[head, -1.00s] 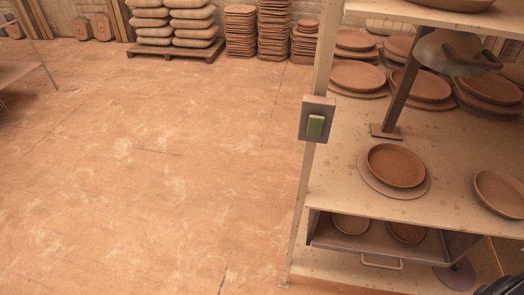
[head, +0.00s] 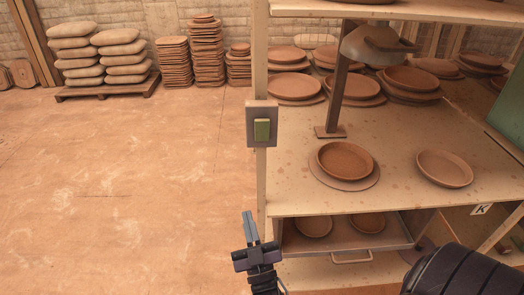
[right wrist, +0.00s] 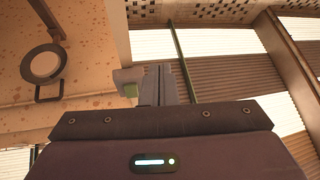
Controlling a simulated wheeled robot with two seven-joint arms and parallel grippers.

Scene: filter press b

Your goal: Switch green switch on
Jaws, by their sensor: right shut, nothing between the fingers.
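The green switch (head: 262,130) is a rocker in a grey box fixed to the front left post of the shelf unit. In the right wrist view the green switch (right wrist: 130,90) shows at the left of my fingers, partly hidden by them. My right gripper (head: 249,226) is in the lower middle of the head view, below the switch and apart from it, its fingers pointing up. It is shut and empty. The shut fingers also show in the right wrist view (right wrist: 158,85). My left gripper is not in view.
The wooden shelf unit (head: 400,190) stands right of the switch, with clay plates (head: 345,161) and a lamp (head: 375,45) on it. A drawer (head: 345,236) hangs below. Stacked sacks and tiles stand at the back left. The floor (head: 110,200) at left is clear.

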